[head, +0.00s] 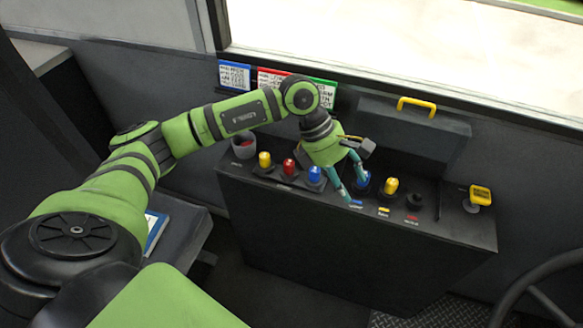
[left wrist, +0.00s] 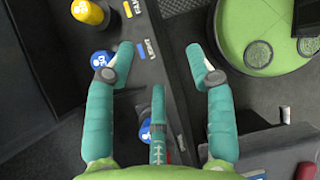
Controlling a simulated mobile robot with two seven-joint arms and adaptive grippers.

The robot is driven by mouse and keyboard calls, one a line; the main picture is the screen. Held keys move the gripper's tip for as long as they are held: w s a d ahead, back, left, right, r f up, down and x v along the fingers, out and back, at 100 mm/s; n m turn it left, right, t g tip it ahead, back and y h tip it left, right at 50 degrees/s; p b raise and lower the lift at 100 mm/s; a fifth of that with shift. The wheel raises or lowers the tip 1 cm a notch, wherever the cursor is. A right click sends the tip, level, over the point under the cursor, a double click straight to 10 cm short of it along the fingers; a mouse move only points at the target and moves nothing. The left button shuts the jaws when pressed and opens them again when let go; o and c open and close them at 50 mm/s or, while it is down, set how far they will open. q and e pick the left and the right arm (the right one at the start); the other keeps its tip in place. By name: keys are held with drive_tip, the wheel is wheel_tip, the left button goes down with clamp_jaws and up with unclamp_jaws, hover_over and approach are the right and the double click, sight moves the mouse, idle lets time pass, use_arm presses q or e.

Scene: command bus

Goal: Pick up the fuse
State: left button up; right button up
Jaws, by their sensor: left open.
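Coloured fuses stand in a row on the dark console (head: 330,235). On the left are a yellow fuse (head: 265,160), a red fuse (head: 289,166) and a blue fuse (head: 314,175). Further right are another blue fuse (head: 364,180), partly hidden by my fingers, and a yellow fuse (head: 391,186). My left gripper (head: 356,190) is open and empty over the console's front edge, beside the right blue fuse. In the left wrist view, a blue fuse (left wrist: 101,59) sits by the left fingertip and a yellow fuse (left wrist: 88,12) lies beyond. Another blue piece shows behind the middle finger.
An empty-looking black socket (head: 415,202) and a yellow-topped knob (head: 480,195) stand at the right. A grey cup (head: 243,146) stands at the left end, and a steering wheel (head: 545,285) is lower right.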

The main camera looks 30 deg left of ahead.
sight(289, 162)
use_arm(q)
drive_tip(key=a+y, duration=0.2)
drive_tip(key=a, duration=0.3)
drive_tip(key=a+r+y, duration=0.1)
drive_tip(key=a+y, duration=0.1)
drive_tip(key=a, duration=0.3)
drive_tip(key=a+y, duration=0.2)
drive_tip(key=a, duration=0.3)
drive_tip(key=shift+w+r+g, duration=0.2)
drive_tip(key=shift+w+g, duration=0.05)
drive_tip(key=shift+g, duration=0.05)
drive_tip(key=shift+a+f, duration=0.15)
drive_tip(key=shift+f, duration=0.15)
drive_tip(key=f, duration=0.5)
drive_tip(key=shift+w+f+p, duration=0.25)
drive_tip(key=shift+w+p, duration=0.05)
drive_tip(key=shift+w, duration=0.1)
drive_tip(key=shift+f, duration=0.45)
use_arm(e)
drive_tip(key=shift+s+a+r, duration=0.1)
drive_tip(key=shift+s+a, duration=0.15)
drive_tip(key=shift+s, duration=0.65)
use_arm(q)
drive_tip(key=c, duration=0.9)
use_arm(e)
drive_tip(key=shift+d, duration=0.1)
